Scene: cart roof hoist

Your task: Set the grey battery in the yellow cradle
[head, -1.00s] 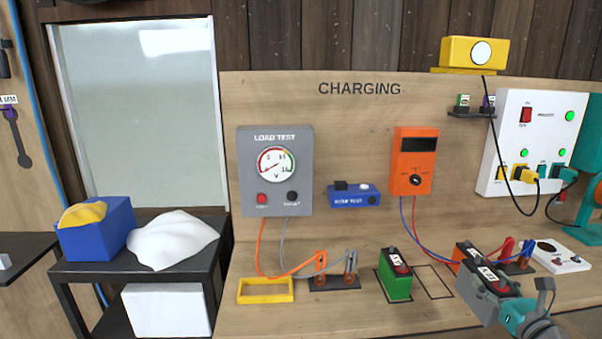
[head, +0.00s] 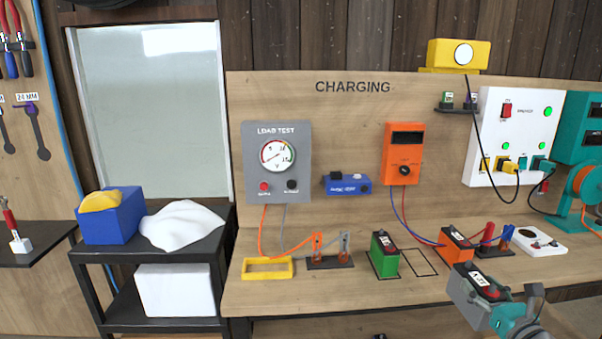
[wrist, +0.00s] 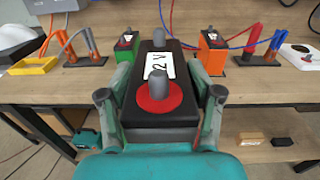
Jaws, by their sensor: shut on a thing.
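The grey battery (head: 466,290) has a dark top with a white label and a red ring around one terminal. My gripper (head: 500,312) is shut on it and holds it in front of the bench, at the lower right of the head view. In the wrist view the battery (wrist: 158,85) fills the middle between the two fingers of my gripper (wrist: 158,110). The yellow cradle (head: 267,275) is a low open frame on the bench at the left, below the load tester, and looks empty. It also shows in the wrist view (wrist: 35,66) at the upper left.
A green battery (head: 384,262) and an orange battery (head: 456,251) stand on the bench (head: 330,294), with an empty outlined spot between them. Clamps on a stand (head: 330,262) sit right beside the cradle. A black cart (head: 150,262) stands left of the bench.

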